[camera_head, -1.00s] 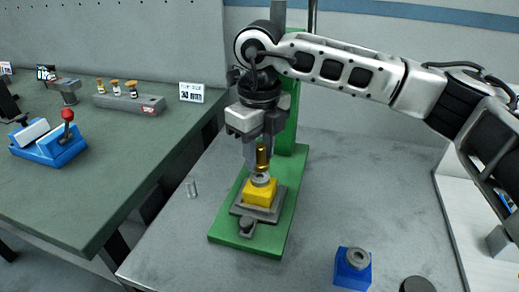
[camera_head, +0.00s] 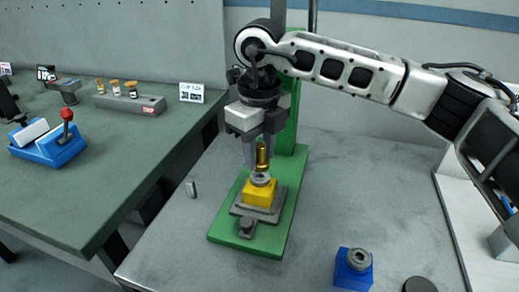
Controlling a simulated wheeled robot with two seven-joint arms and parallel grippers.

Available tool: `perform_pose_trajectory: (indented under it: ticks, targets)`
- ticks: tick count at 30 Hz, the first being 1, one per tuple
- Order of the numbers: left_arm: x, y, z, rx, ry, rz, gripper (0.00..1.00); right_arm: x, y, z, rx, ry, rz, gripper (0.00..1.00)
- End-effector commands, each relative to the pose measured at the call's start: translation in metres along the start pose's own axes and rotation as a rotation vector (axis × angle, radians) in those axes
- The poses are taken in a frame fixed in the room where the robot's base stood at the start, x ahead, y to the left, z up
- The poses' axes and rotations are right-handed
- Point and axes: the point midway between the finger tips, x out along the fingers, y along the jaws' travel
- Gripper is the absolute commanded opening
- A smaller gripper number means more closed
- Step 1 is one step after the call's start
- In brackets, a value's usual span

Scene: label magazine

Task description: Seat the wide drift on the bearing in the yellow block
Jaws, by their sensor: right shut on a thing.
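The yellow block (camera_head: 258,194) sits on the grey plate of the green press base (camera_head: 230,222). A grey ring-shaped bearing (camera_head: 261,179) is on top of the block. My right gripper (camera_head: 262,145) points down above the block and is shut on a brass-coloured drift (camera_head: 262,155). The drift is upright over the bearing, with its lower end very close to the bearing's top. I cannot tell whether they touch. My left gripper is not in view.
A blue block (camera_head: 353,271) with a ring on top stands at the front right, beside a dark disc (camera_head: 419,285). A small metal cylinder (camera_head: 191,189) is left of the press. A rack (camera_head: 130,102) with several brass-topped pieces and a blue vise-like fixture (camera_head: 48,142) are on the green bench.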

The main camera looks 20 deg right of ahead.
Motion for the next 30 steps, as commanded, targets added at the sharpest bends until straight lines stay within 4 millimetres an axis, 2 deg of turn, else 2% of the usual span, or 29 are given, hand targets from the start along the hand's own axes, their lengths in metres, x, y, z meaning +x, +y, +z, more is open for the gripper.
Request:
perform_pose_trajectory:
  ticks: [30]
  targets:
    - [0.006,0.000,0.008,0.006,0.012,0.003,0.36,0.022,0.000,0.000,0.000,0.000,0.000,0.09]
